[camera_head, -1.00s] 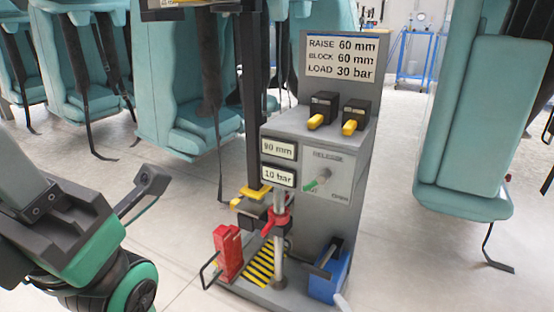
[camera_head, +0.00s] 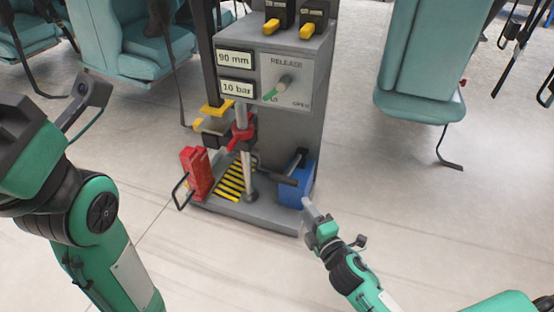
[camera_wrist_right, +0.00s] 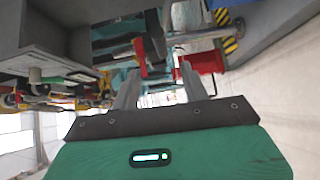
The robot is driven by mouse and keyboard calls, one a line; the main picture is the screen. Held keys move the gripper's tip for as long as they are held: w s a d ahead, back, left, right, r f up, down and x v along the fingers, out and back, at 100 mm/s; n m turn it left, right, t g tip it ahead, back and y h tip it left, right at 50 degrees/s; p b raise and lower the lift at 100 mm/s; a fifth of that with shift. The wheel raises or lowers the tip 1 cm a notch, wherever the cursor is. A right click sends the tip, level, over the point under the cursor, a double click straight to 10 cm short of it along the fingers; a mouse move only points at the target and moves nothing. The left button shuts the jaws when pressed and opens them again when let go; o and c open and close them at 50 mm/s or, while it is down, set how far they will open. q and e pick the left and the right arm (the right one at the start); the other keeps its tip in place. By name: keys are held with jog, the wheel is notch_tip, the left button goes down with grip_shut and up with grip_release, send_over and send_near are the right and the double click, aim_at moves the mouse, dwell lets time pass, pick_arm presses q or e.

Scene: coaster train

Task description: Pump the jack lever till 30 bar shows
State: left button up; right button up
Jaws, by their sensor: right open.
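The jack stand (camera_head: 260,212) is grey, with displays reading 90 mm (camera_head: 235,59) and 10 bar (camera_head: 237,88). The blue pump unit (camera_head: 309,186) stands at its base on the right. The release valve's green handle (camera_head: 270,95) points down-left, away from the OPEN mark. My right gripper (camera_head: 309,208) is open and empty, in front of the blue unit and apart from the lever. Its two parted fingers show in the right wrist view (camera_wrist_right: 160,88). My left arm shows at the left, but its fingertips do not.
A red block (camera_head: 196,172) with a wire handle and a yellow-black striped plate (camera_head: 236,178) are on the base, left of the lever. A red collar (camera_head: 240,136) sits on the post. Teal seats (camera_head: 425,70) hang around. The front floor is clear.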

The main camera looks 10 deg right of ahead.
aim_at(284, 180)
jog(key=shift+a+f+n, duration=0.1)
jog(key=shift+f+n, duration=0.2)
jog(key=shift+f, duration=0.05)
jog(key=shift+w, duration=0.1)
jog(key=w+a, duration=0.1)
jog(key=w, duration=0.8)
jog(key=w+a+p, duration=0.1)
jog(key=w, duration=0.3)
jog(key=shift+w+a+r, duration=0.15)
jog(key=shift+a, duration=0.2)
grip_shut()
